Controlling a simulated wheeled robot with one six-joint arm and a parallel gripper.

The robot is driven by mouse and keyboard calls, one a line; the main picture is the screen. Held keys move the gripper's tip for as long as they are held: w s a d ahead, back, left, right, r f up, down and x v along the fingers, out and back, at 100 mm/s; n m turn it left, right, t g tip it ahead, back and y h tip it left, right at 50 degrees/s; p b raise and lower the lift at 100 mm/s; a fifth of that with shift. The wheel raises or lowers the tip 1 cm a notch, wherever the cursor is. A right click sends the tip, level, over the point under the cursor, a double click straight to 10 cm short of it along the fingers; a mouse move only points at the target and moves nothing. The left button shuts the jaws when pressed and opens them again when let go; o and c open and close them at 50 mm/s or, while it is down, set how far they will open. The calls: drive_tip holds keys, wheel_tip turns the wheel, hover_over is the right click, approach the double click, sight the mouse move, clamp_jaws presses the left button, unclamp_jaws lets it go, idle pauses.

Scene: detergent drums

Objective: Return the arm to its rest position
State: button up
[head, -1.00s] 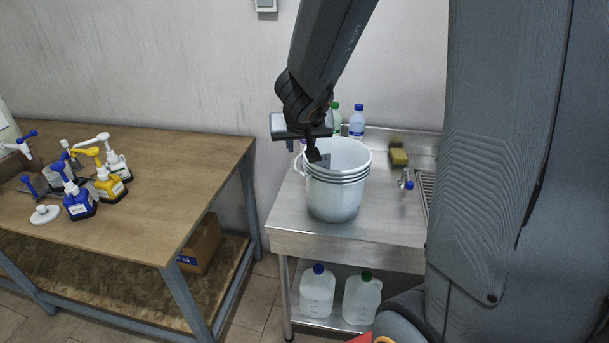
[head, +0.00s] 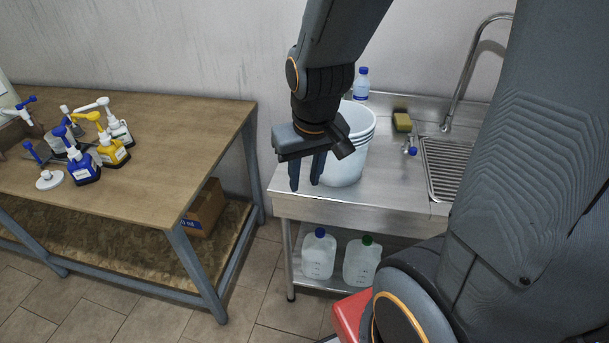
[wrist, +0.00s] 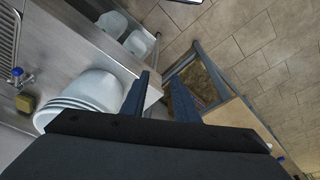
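My gripper (head: 307,172) hangs in front of the stacked white buckets (head: 349,160) in the head view and hides part of them. Its two fingers point down, apart, with nothing between them. In the wrist view, the fingers of my gripper (wrist: 166,98) are spread and empty. The buckets (wrist: 88,95) show there to the left of the fingers, and I see no contact with them.
The buckets stand on a steel sink counter (head: 400,195) with a tall tap (head: 468,75), a sponge (head: 402,121) and a blue-capped bottle (head: 361,84). Two jugs (head: 318,254) sit below. A wooden table (head: 170,150) with several pump bottles stands left. A red object (head: 350,315) lies low.

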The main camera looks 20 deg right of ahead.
wheel_tip(320, 180, down, 9)
drive_tip(key=g+b, duration=0.1)
drive_tip(key=b, duration=0.7)
drive_tip(key=shift+w, duration=0.15)
drive_tip(key=shift+f, duration=0.1)
